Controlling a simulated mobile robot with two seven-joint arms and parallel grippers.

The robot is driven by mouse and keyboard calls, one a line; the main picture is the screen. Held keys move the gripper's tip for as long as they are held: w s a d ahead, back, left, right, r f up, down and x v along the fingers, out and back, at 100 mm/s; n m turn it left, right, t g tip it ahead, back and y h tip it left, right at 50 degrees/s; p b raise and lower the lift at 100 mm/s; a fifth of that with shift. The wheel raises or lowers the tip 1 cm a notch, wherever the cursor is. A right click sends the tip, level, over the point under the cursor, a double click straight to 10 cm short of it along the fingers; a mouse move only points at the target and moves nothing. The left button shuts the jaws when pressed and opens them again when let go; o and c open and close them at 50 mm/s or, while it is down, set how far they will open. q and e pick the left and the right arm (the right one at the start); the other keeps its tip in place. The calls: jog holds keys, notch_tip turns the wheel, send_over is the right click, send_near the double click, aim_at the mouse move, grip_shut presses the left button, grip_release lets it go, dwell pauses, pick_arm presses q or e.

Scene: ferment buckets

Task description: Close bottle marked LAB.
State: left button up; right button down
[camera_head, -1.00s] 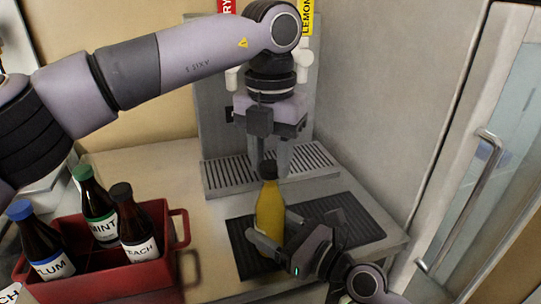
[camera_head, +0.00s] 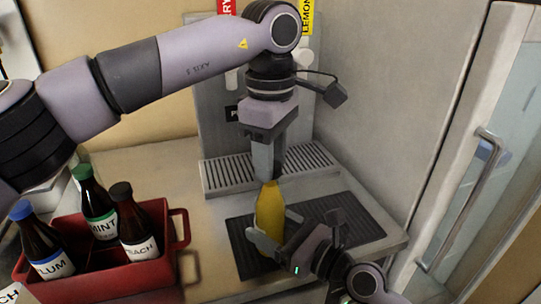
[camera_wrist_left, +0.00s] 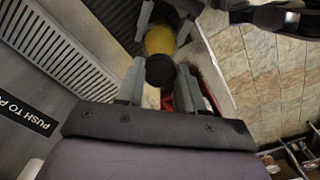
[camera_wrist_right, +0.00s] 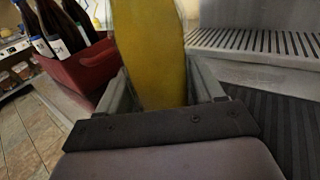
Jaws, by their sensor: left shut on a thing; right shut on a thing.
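A yellow bottle (camera_head: 270,212) stands upright on the black ribbed mat; no LAB label shows on its visible side. My right gripper (camera_head: 268,240) is shut on the lower part of the bottle, whose yellow body fills the space between the fingers in the right wrist view (camera_wrist_right: 152,60). My left gripper (camera_head: 267,172) points down over the bottle's top and is shut on the black cap (camera_wrist_left: 160,71), which sits between its fingers in the left wrist view. In the head view the fingers hide the cap and neck, so I cannot tell how far the cap is seated.
A red crate (camera_head: 178,222) at the left holds dark bottles labelled PLUM (camera_head: 42,245), MINT (camera_head: 95,200) and PEACH (camera_head: 135,225). A dispenser with a grated drip tray (camera_head: 225,178) stands behind. The black mat (camera_head: 355,222) is clear at the right, beside a wall and a handled glass door (camera_head: 487,170).

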pick_arm(q)
jog(key=m, duration=0.6)
jog(key=shift+m, duration=0.3)
jog(key=o, duration=1.2)
jog(key=shift+o, duration=0.2)
notch_tip(320, 180, up, 12)
pick_arm(e)
jog(key=shift+c, duration=0.3)
grip_release()
